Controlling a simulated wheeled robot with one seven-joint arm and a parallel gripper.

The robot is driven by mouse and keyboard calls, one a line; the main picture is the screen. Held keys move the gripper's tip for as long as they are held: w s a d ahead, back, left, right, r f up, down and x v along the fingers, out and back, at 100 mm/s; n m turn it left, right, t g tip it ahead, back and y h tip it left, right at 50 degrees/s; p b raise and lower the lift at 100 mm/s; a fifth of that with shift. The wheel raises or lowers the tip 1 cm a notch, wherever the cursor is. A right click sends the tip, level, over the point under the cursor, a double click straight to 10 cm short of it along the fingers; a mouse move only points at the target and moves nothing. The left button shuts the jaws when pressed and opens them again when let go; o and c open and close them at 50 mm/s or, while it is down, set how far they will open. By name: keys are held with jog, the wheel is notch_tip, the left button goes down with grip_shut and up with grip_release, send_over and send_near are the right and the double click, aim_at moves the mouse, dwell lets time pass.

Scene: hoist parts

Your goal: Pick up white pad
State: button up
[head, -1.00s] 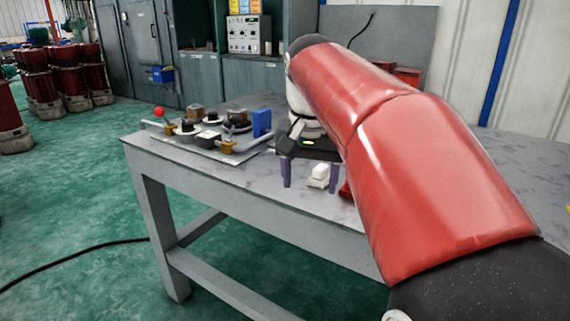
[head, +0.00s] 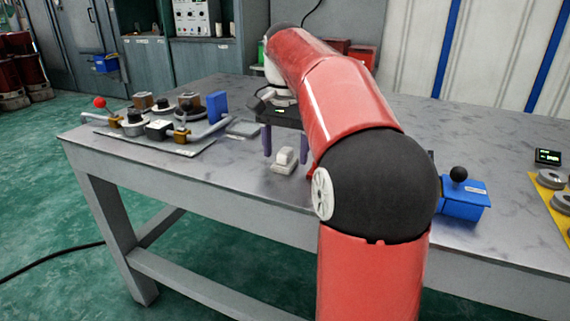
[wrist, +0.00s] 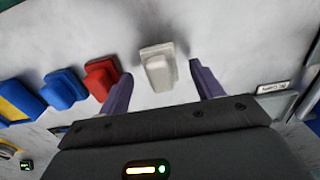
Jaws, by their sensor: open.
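The white pad (head: 285,160) is a small pale block with a raised top on the grey table (head: 240,186), near its front edge. In the wrist view the white pad (wrist: 158,70) lies beyond the fingertips, roughly centred between them. My gripper (head: 286,145) is open with purple fingers pointing down, just behind the pad in the head view. In the wrist view my gripper (wrist: 157,82) has its fingers spread to either side of the pad's line. No contact with the pad shows.
A plate of fittings (head: 160,135) is at the table's left. A blue box with a black knob (head: 463,198) is to the right. In the wrist view a red block (wrist: 101,78) and a blue block (wrist: 65,88) lie left of the left finger.

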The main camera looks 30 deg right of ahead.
aim_at(285, 150)
jog(key=shift+f, duration=0.5)
jog(key=shift+c, duration=0.2)
jog(key=c, duration=1)
notch_tip(285, 150, up, 10)
jog(key=shift+p, duration=0.8)
